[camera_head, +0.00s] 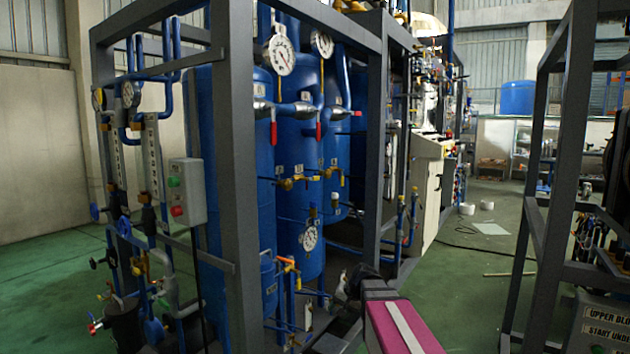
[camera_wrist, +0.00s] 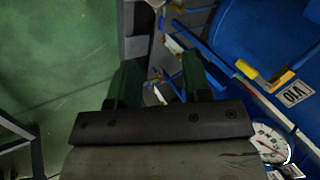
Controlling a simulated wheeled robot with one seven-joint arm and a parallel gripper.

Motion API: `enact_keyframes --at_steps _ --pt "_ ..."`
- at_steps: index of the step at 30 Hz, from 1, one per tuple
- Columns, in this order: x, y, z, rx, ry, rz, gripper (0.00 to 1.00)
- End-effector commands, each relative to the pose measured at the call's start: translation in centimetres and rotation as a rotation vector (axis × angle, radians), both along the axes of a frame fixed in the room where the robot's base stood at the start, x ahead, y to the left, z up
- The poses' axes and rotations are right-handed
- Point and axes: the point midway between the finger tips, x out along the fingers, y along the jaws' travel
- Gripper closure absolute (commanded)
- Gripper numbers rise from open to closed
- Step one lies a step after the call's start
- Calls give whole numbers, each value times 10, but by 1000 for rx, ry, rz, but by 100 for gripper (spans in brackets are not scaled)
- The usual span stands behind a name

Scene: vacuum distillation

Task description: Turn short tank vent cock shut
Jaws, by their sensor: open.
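My gripper (camera_wrist: 159,66) is open in the wrist view, its two dark green fingers apart, with no cock clearly held between them. In the head view, a small valve with a yellow-and-red handle (camera_head: 288,262) sits on thin blue pipes beside a short blue cylinder (camera_head: 268,284). It may be the short tank vent cock, but I cannot tell for certain. In the wrist view, a valve with a yellow handle (camera_wrist: 280,78) lies right of the fingers, apart from them, against a blue tank (camera_wrist: 270,38). Small fittings behind the fingers are partly hidden.
Tall blue tanks (camera_head: 300,160) stand inside a grey frame with upright posts (camera_head: 237,190). A pressure gauge (camera_wrist: 268,142) is close to my gripper's right side. Another grey frame (camera_head: 545,170) stands at right.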

Motion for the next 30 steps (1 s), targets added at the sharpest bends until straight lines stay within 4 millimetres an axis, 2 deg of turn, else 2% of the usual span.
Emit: enact_keyframes --at_steps 1,5,9,11,15,19,21,24,27,30 --pt "27 1 23 64 -33 -31 55" --pt "74 5 85 242 -104 -103 55" --pt "119 4 159 437 -173 -168 55" --pt "136 3 194 521 -202 -189 55" --pt "169 -5 277 718 -260 -229 55" --pt "188 -15 345 872 -299 -249 55" --pt "193 -19 373 934 -313 -253 55" --pt "197 -23 398 994 -323 -257 55" --pt "199 -24 409 1022 -327 -258 55" --pt "202 -20 411 1028 -327 -257 55"
